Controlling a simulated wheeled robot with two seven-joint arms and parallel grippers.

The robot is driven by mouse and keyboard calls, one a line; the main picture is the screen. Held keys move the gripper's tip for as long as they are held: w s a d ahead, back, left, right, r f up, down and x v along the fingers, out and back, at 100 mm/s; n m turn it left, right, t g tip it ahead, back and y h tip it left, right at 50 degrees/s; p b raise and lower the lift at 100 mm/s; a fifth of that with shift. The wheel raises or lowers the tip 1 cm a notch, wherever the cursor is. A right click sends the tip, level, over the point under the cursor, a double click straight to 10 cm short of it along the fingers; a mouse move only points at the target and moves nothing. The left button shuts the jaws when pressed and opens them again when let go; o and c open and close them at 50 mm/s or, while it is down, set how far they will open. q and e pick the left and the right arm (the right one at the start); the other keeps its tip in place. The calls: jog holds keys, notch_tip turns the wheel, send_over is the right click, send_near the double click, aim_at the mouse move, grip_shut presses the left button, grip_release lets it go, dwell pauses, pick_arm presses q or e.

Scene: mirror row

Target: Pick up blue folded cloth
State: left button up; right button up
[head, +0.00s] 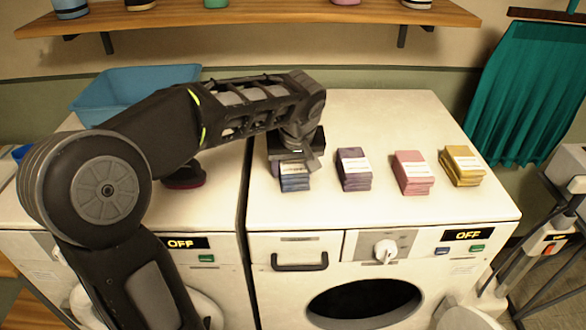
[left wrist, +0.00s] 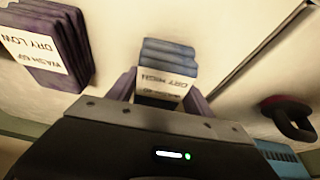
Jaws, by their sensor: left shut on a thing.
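The blue folded cloth (head: 294,178) lies at the left end of a row on top of the right washing machine, with a pale label on it. My left gripper (head: 297,160) reaches down over it from behind and is shut on it. In the left wrist view the blue cloth (left wrist: 168,62) sits between the two fingers (left wrist: 160,92), its label reading "DRY HIGH". The gripper covers the cloth's back part in the head view. The cloth appears to be at the level of the machine top; I cannot tell whether it is lifted. My right gripper is not in view.
Purple (head: 353,170), pink (head: 413,173) and yellow (head: 461,166) folded cloths stand to the right. A dark red object (head: 184,177) is on the left machine, with a blue basin (head: 118,88) behind. A wooden shelf (head: 250,14) runs above. The right machine's front top is clear.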

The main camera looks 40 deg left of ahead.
aim_at(293, 161)
pick_arm(q)
jog(key=shift+r+p, duration=0.45)
jog(key=shift+p, duration=0.05)
notch_tip(293, 161, up, 10)
jog(key=shift+f+b, duration=0.2)
jog(key=shift+b, duration=0.4)
